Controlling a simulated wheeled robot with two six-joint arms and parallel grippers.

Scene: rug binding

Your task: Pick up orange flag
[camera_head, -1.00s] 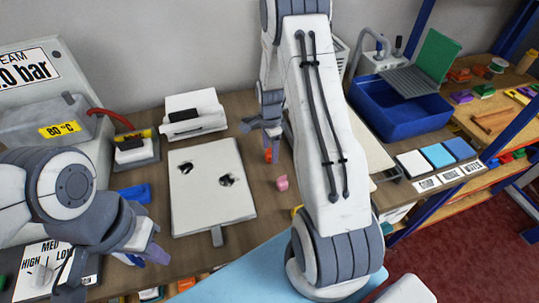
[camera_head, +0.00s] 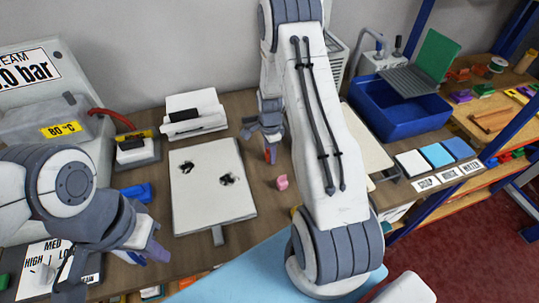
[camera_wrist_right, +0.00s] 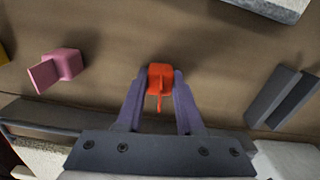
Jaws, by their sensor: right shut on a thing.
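The orange flag (camera_wrist_right: 160,78) is a small block with a thin upright tab, seen in the right wrist view. My right gripper (camera_wrist_right: 160,92) has its two purple fingers on either side of it and is shut on it, over the brown tabletop. In the head view, the right gripper (camera_head: 269,150) is beside the white board, and only a sliver of orange shows between its fingers. My left gripper (camera_head: 150,252) is at the lower left, away from the flag; its jaw opening is unclear.
A pink flag (camera_head: 282,183) stands on the table nearby, also in the right wrist view (camera_wrist_right: 66,64). A blue bin (camera_head: 405,123) stands at the right, near white, light-blue and dark-blue tiles (camera_head: 438,156).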

